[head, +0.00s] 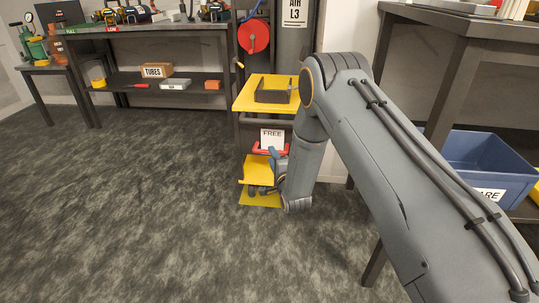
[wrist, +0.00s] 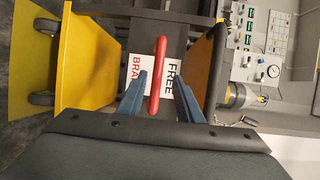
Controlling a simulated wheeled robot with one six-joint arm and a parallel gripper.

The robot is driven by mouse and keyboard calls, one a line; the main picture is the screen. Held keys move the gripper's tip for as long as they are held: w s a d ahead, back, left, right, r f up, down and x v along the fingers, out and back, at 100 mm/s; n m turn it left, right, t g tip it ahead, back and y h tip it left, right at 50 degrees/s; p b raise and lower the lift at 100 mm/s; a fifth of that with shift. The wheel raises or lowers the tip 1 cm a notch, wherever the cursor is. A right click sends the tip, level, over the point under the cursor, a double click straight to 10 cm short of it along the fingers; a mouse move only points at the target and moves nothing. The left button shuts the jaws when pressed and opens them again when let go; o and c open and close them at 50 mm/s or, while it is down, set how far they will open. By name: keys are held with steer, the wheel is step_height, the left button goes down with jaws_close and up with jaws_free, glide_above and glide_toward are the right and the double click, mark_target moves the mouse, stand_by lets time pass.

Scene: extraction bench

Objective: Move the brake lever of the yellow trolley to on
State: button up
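The yellow trolley (head: 262,104) stands in the middle of the head view. Its red brake lever (head: 257,150) looks like a level bar just below a white sign (head: 271,136) reading FREE. In the turned wrist view the red lever (wrist: 158,75) lies across the sign (wrist: 139,72), where FREE and part of BRAKE can be read. My gripper (wrist: 160,85) is open, with one blue finger on each side of the lever and gaps visible. In the head view my gripper (head: 275,160) is partly hidden by my arm.
A grey tray (head: 273,96) sits on the trolley's top. A dark bench (head: 440,25) with a blue bin (head: 485,160) stands at the right. A long bench (head: 150,35) stands at the back left. The carpet (head: 130,200) at left is clear.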

steer(key=b+x, duration=0.1)
steer(key=x, duration=0.3)
steer(key=shift+w+a+f, duration=0.1)
steer(key=shift+w+a, duration=0.05)
steer(key=shift+w, duration=0.25)
jaws_close()
